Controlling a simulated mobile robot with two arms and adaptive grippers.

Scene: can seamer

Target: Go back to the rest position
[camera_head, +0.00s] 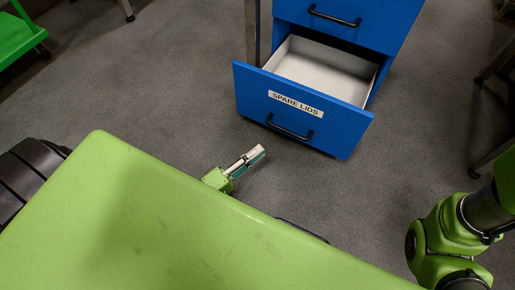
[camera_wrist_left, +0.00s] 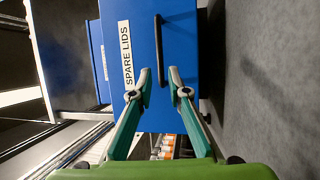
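A blue drawer (camera_head: 308,112) with a "SPARE LIDS" label stands pulled out of its blue cabinet, and the visible part of its pale inside is empty. Its dark handle (camera_head: 290,128) is on the front panel. My left gripper (camera_head: 260,152) points toward the drawer front from just past the green surface, apart from the handle. In the left wrist view its two fingers (camera_wrist_left: 160,76) are spread with nothing between them. The drawer front (camera_wrist_left: 180,105) and the handle (camera_wrist_left: 158,45) lie beyond the fingertips. My right arm shows at the right edge, but its gripper is out of view.
A closed upper drawer (camera_head: 350,20) sits above the open one. A green cart (camera_head: 18,38) stands at the far left. Dark legs of furniture (camera_head: 497,150) show at the right edge.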

